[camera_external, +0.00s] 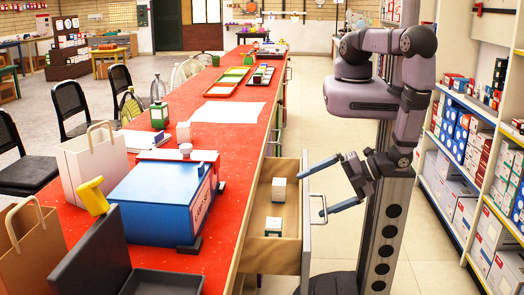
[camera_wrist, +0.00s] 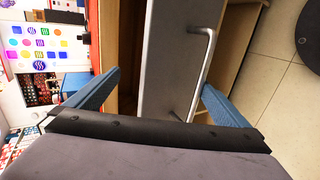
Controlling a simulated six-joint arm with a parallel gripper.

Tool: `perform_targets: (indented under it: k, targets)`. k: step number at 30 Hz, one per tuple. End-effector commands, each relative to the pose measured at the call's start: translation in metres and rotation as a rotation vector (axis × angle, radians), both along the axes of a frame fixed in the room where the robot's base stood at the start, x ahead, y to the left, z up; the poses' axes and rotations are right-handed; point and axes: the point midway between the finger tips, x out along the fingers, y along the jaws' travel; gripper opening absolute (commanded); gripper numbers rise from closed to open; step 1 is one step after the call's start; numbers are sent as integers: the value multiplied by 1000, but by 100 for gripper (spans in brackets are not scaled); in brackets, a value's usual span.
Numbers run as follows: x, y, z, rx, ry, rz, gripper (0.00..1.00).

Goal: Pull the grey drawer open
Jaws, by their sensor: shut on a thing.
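The grey drawer (camera_external: 306,240) is pulled out from the red-topped counter, and its wooden inside shows. Two small white boxes, one farther back (camera_external: 278,189) and one nearer (camera_external: 273,226), are in it. My gripper (camera_external: 312,194) is at the drawer front, with its blue fingers spread wide. In the wrist view, the grey front (camera_wrist: 163,60) and its bar handle (camera_wrist: 206,65) lie between the fingers. One finger is on the drawer's inner side and the other is beside the handle. The exact contact points are partly hidden.
The red counter (camera_external: 239,130) carries a blue box (camera_external: 158,203), paper bags (camera_external: 95,160) and trays. Stocked shelves (camera_external: 462,150) stand to the right. The tiled aisle between counter and shelves has free floor (camera_external: 420,240).

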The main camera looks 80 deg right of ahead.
Motion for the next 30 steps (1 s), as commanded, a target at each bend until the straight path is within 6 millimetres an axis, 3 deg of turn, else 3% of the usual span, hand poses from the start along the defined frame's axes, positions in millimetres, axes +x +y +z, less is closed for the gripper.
perform_targets:
  k: [1, 3, 7, 8, 9, 15, 21, 30]
  targets:
    - [17, 2, 58, 2, -149, 13, 73]
    - [16, 3, 67, 7, -142, 14, 73]
    - [0, 37, 43, 95, 30, 30, 73]
    - [3, 38, 41, 92, 63, 27, 57]
    - [5, 41, 38, 93, 113, 27, 27]
    - [6, 44, 30, 81, 417, 23, 27]
    - [-7, 30, 37, 53, 699, 26, 27]
    - [-21, 13, 47, 21, 861, 30, 27]
